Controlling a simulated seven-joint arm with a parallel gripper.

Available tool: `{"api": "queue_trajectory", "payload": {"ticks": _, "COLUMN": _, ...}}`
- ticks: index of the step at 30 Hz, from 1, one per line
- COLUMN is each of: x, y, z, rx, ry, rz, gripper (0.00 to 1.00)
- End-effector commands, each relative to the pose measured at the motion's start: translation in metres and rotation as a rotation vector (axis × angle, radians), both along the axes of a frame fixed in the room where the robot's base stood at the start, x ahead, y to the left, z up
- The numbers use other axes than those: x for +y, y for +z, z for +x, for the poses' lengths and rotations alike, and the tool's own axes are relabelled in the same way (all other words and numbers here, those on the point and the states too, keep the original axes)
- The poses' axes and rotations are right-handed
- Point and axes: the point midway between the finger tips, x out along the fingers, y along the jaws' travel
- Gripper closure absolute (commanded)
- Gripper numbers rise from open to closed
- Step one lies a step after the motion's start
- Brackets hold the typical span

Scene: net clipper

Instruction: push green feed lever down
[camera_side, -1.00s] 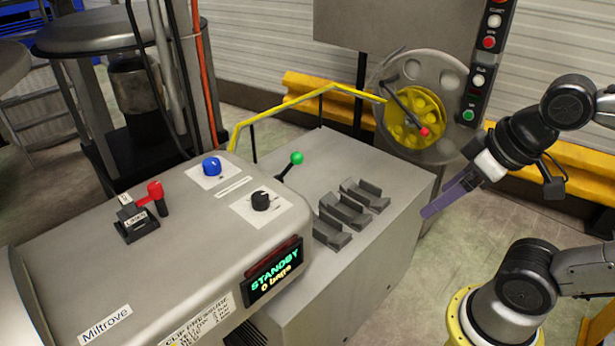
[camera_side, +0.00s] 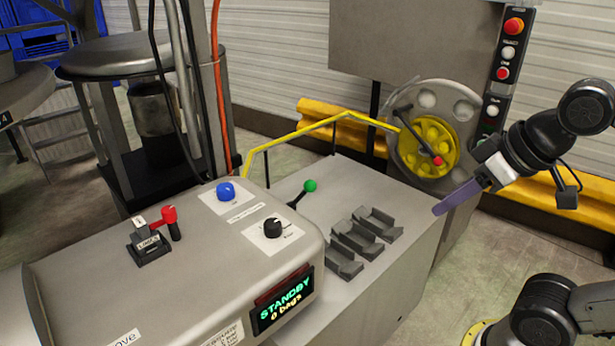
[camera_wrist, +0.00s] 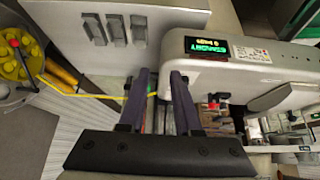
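The green feed lever, a black stalk with a green ball (camera_side: 310,186), stands tilted up to the right on the grey machine top in the side view. It is behind the clipper housing (camera_side: 170,270). My gripper (camera_side: 438,210), with purple-grey fingers, hangs right of the machine's right edge in the side view, well apart from the lever. In the wrist view the two fingers of my gripper (camera_wrist: 159,76) are spread apart with nothing seen held between them. A small green spot beside the left finger there may be the lever ball; I cannot tell.
A yellow rail (camera_side: 300,135) runs behind the lever to a yellow reel (camera_side: 430,148). A red lever (camera_side: 168,215), blue button (camera_side: 225,190) and black knob (camera_side: 273,228) are on the housing. The display (camera_side: 285,300) reads STANDBY, 0 bags.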

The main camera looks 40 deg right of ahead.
Motion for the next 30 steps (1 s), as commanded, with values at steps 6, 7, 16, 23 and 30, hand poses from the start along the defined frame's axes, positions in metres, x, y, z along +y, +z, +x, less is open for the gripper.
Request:
{"api": "queue_trajectory", "payload": {"ticks": 6, "x": -0.003, "y": 0.059, "z": 0.071, "rx": -0.035, "ry": -0.019, "rz": 0.003, "gripper": 1.00}}
{"api": "queue_trajectory", "payload": {"ticks": 7, "x": -0.004, "y": 0.065, "z": 0.081, "rx": -0.036, "ry": -0.021, "rz": 0.004, "gripper": 1.00}}
{"api": "queue_trajectory", "payload": {"ticks": 16, "x": -0.011, "y": 0.092, "z": 0.183, "rx": -0.020, "ry": -0.047, "rz": 0.006, "gripper": 1.00}}
{"api": "queue_trajectory", "payload": {"ticks": 23, "x": -0.019, "y": 0.082, "z": 0.260, "rx": 0.012, "ry": -0.065, "rz": 0.007, "gripper": 1.00}}
{"api": "queue_trajectory", "payload": {"ticks": 30, "x": -0.029, "y": 0.043, "z": 0.332, "rx": 0.070, "ry": -0.082, "rz": 0.008, "gripper": 1.00}}
